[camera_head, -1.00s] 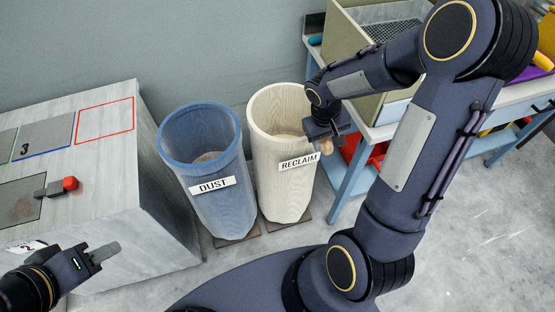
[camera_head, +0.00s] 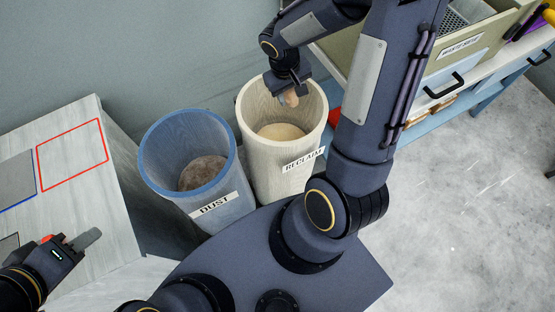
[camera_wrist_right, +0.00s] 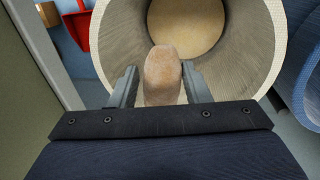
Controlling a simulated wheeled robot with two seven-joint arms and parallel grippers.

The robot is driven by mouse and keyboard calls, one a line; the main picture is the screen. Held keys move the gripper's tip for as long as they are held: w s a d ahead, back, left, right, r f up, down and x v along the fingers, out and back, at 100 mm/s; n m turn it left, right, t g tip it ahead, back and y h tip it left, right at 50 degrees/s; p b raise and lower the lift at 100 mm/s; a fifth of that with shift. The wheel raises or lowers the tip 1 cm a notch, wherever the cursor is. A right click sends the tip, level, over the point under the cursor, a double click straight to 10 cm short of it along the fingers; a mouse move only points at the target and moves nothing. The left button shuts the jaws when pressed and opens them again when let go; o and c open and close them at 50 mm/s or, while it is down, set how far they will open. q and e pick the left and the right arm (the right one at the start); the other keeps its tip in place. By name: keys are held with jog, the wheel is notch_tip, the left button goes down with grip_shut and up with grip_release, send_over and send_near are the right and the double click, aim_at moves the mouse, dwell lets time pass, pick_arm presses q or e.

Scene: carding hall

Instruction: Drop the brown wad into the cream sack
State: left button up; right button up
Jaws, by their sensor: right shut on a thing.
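The brown wad (camera_head: 290,98) is a small tan-brown lump between the fingers of my right gripper (camera_head: 284,92), which is shut on it. The right wrist view also shows the wad (camera_wrist_right: 162,75), with the sack's opening beyond it. The cream sack (camera_head: 258,160), labelled RECLAIM, stands upright and open, with tan material low inside. In the head view the wad appears over the sack's opening, near its back rim. My left gripper (camera_head: 80,243) is at the lower left by the grey cabinet; its jaw gap is not clear.
A blue sack (camera_head: 215,215) labelled DUST stands just left of the cream one, with brown material inside. A grey-topped cabinet (camera_head: 112,200) with a red outlined square is at the left. A bench (camera_head: 440,104) with a green bin is at the right. Open floor (camera_head: 470,200) lies at the right.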

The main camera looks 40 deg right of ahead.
notch_tip(320, 180, down, 4)
jog(key=shift+f+b, duration=0.15)
jog(key=shift+b, duration=1)
jog(key=o, duration=1.1)
jog(key=shift+c, duration=0.2)
jog(key=r, duration=0.2)
jog(key=a+r, duration=0.1)
jog(key=r, duration=0.4)
jog(key=shift+w+a+r, duration=0.1)
jog(key=shift+a+r, duration=0.1)
jog(key=shift+r, duration=0.2)
